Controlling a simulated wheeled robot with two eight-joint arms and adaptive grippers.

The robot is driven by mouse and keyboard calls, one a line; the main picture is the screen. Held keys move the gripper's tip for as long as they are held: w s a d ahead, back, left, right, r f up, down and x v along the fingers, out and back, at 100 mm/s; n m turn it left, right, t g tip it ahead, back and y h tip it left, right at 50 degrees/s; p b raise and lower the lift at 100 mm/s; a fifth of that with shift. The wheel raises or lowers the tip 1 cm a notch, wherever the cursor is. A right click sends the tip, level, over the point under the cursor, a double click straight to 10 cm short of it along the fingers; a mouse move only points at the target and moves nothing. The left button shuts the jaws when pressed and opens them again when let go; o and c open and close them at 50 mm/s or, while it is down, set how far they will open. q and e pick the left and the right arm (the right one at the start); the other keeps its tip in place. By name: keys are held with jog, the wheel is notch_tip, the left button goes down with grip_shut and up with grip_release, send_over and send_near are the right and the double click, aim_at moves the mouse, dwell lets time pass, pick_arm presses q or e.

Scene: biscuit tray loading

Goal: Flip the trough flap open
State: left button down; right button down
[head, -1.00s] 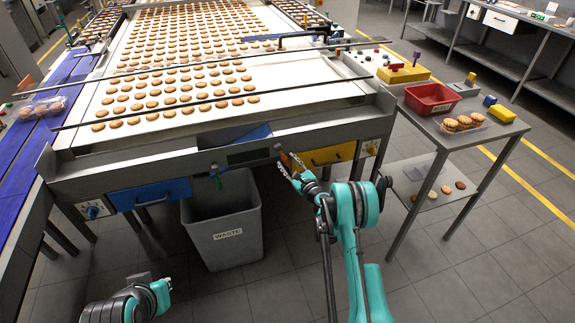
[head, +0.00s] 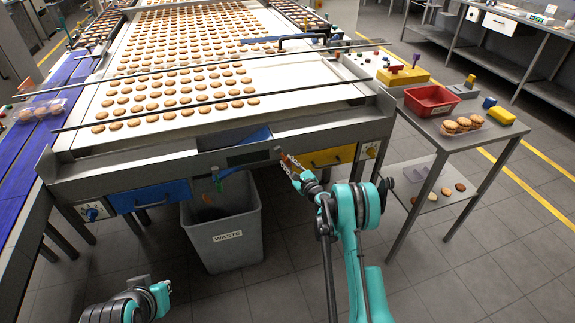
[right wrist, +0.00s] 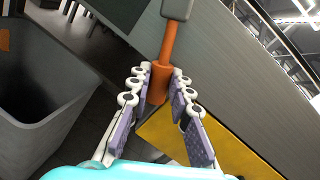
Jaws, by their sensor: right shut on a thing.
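An orange lever handle (right wrist: 162,82) with a grey end block (right wrist: 177,9) stands out from the machine's front. In the right wrist view, the fingers of my right gripper (right wrist: 160,92) are closed around its lower part. In the head view the right gripper (head: 296,170) is at the machine's front, right of the waste bin, and hides part of the handle (head: 286,160). A blue sloping panel (head: 258,134), perhaps part of the trough, shows under the belt end; I cannot tell the flap's position. My left gripper (head: 160,291) is low at the left, its fingers unclear.
A grey waste bin (head: 228,237) stands below the machine's front, left of my right gripper. A blue drawer (head: 150,196) and a yellow drawer (head: 333,156) flank it. A side table (head: 462,137) with a red tray (head: 432,99) stands at the right.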

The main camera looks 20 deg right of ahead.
jog(key=shift+d+r+n+g+h+p, duration=0.2)
jog(key=shift+d+r+n, duration=0.5)
jog(key=shift+n, duration=0.6)
jog(key=shift+d+r+n+g+h+p, duration=0.1)
jog(key=shift+d+r+n+g+h, duration=0.2)
jog(key=shift+d+r+n, duration=0.7)
jog(key=shift+d+r+n+g+h+p, duration=0.15)
jog(key=shift+r+n+h, duration=0.3)
jog(key=shift+n, duration=1.15)
jog(key=shift+r, duration=0.15)
jog(key=c, duration=1.4)
grip_release()
jog(key=shift+o, duration=0.2)
jog(key=v, duration=1.2)
jog(key=shift+d, duration=0.15)
